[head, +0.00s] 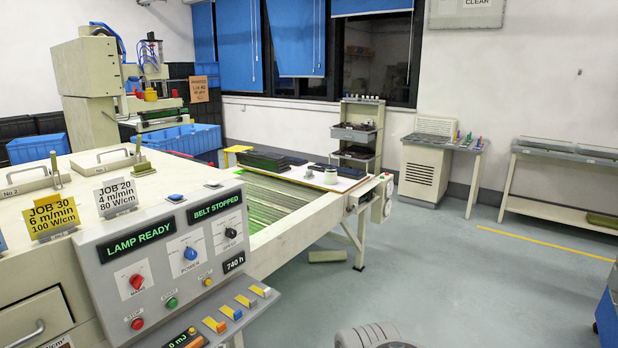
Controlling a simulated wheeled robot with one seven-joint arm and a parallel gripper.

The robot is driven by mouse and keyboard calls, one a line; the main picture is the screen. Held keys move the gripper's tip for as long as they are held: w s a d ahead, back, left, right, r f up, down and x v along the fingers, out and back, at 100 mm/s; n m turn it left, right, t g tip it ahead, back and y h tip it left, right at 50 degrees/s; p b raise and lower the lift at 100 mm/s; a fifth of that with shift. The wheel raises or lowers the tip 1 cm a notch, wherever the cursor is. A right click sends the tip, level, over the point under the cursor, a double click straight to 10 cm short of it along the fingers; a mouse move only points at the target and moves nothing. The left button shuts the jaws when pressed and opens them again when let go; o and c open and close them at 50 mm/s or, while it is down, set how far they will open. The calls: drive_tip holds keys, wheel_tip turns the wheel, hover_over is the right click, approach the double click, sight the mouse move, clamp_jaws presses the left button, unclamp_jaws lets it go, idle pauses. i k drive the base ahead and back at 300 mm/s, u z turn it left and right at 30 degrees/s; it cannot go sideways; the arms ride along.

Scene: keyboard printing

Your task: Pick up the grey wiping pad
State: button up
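I cannot pick out the grey wiping pad with certainty in the head view. Small grey, orange, blue and yellow pieces (237,311) lie on the ledge under the control panel, too small to tell apart. My gripper is not in view. A dark grey rounded part at the bottom edge looks like part of my arm.
The control panel (100,262) and its cream machine fill the left front. A belt (290,203) leads to a white board (343,184) with dark slabs. A side table (457,143) and a rack (358,130) stand behind.

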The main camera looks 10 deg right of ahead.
sight(309, 175)
drive_tip(key=z, duration=0.5)
drive_tip(key=k, duration=0.6)
drive_tip(key=z, duration=0.7)
drive_tip(key=i, duration=4.25)
drive_tip(key=u, duration=0.6)
drive_tip(key=i, duration=1.05)
drive_tip(key=u, duration=1.6)
drive_tip(key=i, duration=0.9)
drive_tip(key=u, duration=1.25)
drive_tip(key=i, duration=0.4)
drive_tip(key=u, duration=0.15)
